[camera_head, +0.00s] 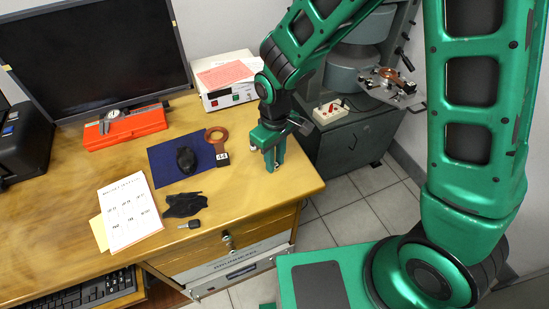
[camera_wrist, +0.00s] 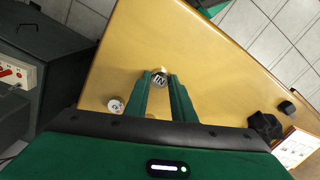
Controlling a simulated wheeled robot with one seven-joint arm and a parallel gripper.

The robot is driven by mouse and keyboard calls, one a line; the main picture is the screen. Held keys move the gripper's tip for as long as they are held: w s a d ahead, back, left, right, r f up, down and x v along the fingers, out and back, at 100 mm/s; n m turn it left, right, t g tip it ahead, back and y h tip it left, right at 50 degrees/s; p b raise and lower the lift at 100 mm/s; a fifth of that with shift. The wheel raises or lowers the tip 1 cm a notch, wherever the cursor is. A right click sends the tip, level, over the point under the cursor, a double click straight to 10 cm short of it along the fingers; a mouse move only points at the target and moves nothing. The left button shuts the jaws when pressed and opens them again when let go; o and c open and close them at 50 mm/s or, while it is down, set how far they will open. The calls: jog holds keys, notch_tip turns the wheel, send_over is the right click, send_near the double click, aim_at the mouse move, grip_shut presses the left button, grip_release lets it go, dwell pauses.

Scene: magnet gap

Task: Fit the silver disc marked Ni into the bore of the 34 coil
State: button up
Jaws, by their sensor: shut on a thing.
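The silver disc marked Ni (camera_wrist: 159,79) shows in the wrist view between the tips of my gripper (camera_wrist: 160,84). My gripper is shut on it. In the head view my gripper (camera_head: 271,168) points down at the right part of the desk; whether the disc touches the wood I cannot tell. A copper ring coil (camera_head: 217,133) with a black number tag lies at the right edge of the blue mat, left of my gripper. Its number is too small to read surely. Another copper coil (camera_head: 384,73) sits on the metal stage by the magnet at the right.
Another small silver disc (camera_wrist: 116,106) lies on the desk beside my gripper. The blue mat (camera_head: 164,158) bears a dark object (camera_head: 186,160). A black cloth (camera_head: 184,204), a key (camera_head: 190,225) and a paper sheet (camera_head: 130,211) lie nearer. A white instrument (camera_head: 228,88) stands behind.

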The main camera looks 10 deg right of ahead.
jog(key=shift+f, duration=0.15)
jog(key=o, duration=1)
jog(key=shift+c, duration=0.2)
notch_tip(320, 180, up, 12)
